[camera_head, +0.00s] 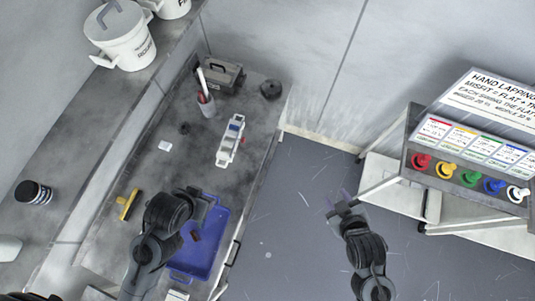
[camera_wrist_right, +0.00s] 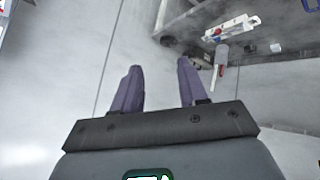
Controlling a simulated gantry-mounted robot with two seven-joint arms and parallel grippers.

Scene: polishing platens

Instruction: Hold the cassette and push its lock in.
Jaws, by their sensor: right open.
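The cassette, seemingly the long white piece with blue and red parts (camera_head: 231,138), lies on the grey bench, away from both grippers. It also shows at the top of the right wrist view (camera_wrist_right: 232,28). Its lock is too small to make out. My right gripper (camera_head: 343,202) is over the floor to the right of the bench, empty. Its two purple fingers stand apart in the right wrist view (camera_wrist_right: 159,68). My left gripper (camera_head: 207,196) is over the blue tray; its fingers are too unclear to tell whether they are open.
The blue tray (camera_head: 222,238) holds a dark piece. A cup with pens (camera_head: 206,104), a dark box (camera_head: 222,75), a black round item (camera_head: 270,90) and a yellow-black tool (camera_head: 128,205) are on the bench. A rack with coloured rings (camera_head: 470,178) stands right.

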